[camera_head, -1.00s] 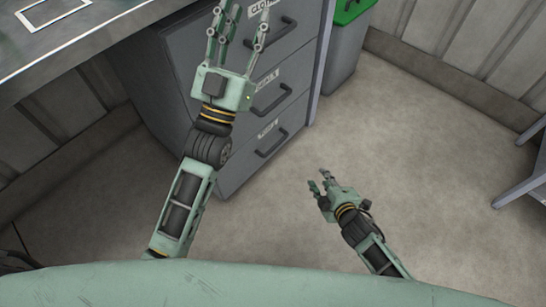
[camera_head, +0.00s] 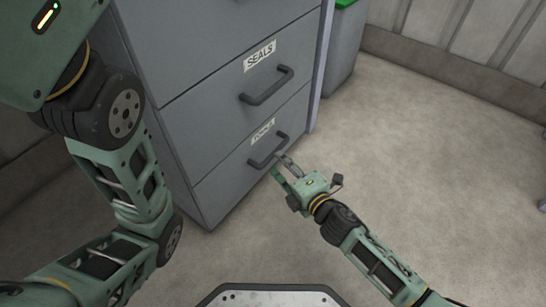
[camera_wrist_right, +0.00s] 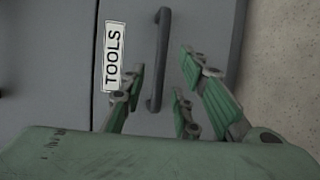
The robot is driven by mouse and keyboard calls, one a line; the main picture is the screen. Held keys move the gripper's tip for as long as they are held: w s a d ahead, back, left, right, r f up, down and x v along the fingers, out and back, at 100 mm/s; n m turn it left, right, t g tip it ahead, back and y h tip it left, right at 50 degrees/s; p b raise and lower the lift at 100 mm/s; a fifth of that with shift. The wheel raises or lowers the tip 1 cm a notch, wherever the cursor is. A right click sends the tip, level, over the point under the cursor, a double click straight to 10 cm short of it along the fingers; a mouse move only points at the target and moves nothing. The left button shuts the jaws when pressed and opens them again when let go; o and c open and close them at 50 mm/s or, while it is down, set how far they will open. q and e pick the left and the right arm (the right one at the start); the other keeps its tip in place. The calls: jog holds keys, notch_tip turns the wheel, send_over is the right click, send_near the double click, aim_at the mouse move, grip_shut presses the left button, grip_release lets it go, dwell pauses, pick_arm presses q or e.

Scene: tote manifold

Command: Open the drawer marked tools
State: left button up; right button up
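The tools drawer (camera_head: 237,165) is the bottom drawer of a grey cabinet and looks closed. Its white label (camera_head: 263,131) is small in the head view but reads TOOLS in the right wrist view (camera_wrist_right: 113,55). Its dark bar handle (camera_head: 268,151) also shows in the wrist view (camera_wrist_right: 161,60).
The drawer above is labelled SEALS (camera_head: 260,56) and has a similar handle (camera_head: 267,85). A grey bin with a green lid (camera_head: 345,3) stands behind the cabinet's right side.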

aim_at(274, 152)
jog(key=b+x, duration=0.2)
jog(key=x, duration=0.3)
jog(key=shift+w+a+f, duration=0.15)
jog(key=shift+w, duration=0.1)
grip_shut()
dwell(0.4)
